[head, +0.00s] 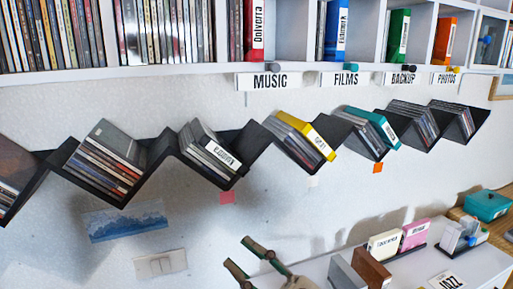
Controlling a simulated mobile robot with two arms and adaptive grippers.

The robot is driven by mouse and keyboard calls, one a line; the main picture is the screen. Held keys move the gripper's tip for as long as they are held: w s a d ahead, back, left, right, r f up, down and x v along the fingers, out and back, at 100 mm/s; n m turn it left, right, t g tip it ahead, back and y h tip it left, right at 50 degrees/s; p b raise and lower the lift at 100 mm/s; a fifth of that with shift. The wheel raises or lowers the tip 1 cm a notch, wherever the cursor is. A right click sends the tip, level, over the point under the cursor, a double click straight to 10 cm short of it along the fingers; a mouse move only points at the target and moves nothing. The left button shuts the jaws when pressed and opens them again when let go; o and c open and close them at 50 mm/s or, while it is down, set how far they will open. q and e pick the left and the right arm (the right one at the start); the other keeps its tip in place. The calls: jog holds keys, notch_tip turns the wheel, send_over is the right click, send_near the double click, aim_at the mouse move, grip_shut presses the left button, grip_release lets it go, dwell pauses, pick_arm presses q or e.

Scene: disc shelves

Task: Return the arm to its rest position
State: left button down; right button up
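My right gripper (237,251) is at the bottom middle of the head view. Its two dark fingertips are apart with nothing between them. It is in front of the wall, below the zigzag shelf and left of the white surface. The rest of its arm is mostly cut off by the bottom edge. My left gripper is not in view.
A black zigzag shelf (258,135) with disc cases in its dips crosses the wall. Above it is a white shelf (180,77) with discs and coloured binders. At the lower right, a white table (488,262) holds bookends and a pink case (415,234).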

jog(key=w+d+f+m+t+h, duration=0.3)
jog(key=d+f+m+t+h, duration=0.2)
jog(key=d+m+h, duration=0.3)
jog(key=w+d+f+m+t+h, duration=0.4)
jog(key=d+m+t+h, duration=0.15)
jog(key=m+h, duration=0.4)
jog(key=s+d+f+m+g+h, duration=0.1)
jog(key=s+d+f+g+h, duration=0.15)
jog(key=f, duration=0.25)
jog(key=s+d+f+g+h, duration=0.1)
jog(key=d+f+g+h, duration=0.1)
jog(key=d+f+g, duration=0.3)
jog(key=s+d+f+n+g, duration=0.1)
jog(key=s+f+n+g, duration=0.1)
jog(key=s+f+g, duration=1.25)
jog(key=s+f+t+b, duration=0.1)
jog(key=s+f+t, duration=0.15)
jog(key=f, duration=1.25)
jog(key=s+f+t, duration=0.1)
jog(key=s+f, duration=0.3)
jog(key=f, duration=1.1)
jog(key=s+d+f+g+b, duration=0.1)
jog(key=s+d+f, duration=0.2)
jog(key=s+f, duration=1.4)
jog(key=shift+s+f+g+b, duration=0.15)
jog(key=shift+f+g+b, duration=0.15)
jog(key=shift+f, duration=0.2)
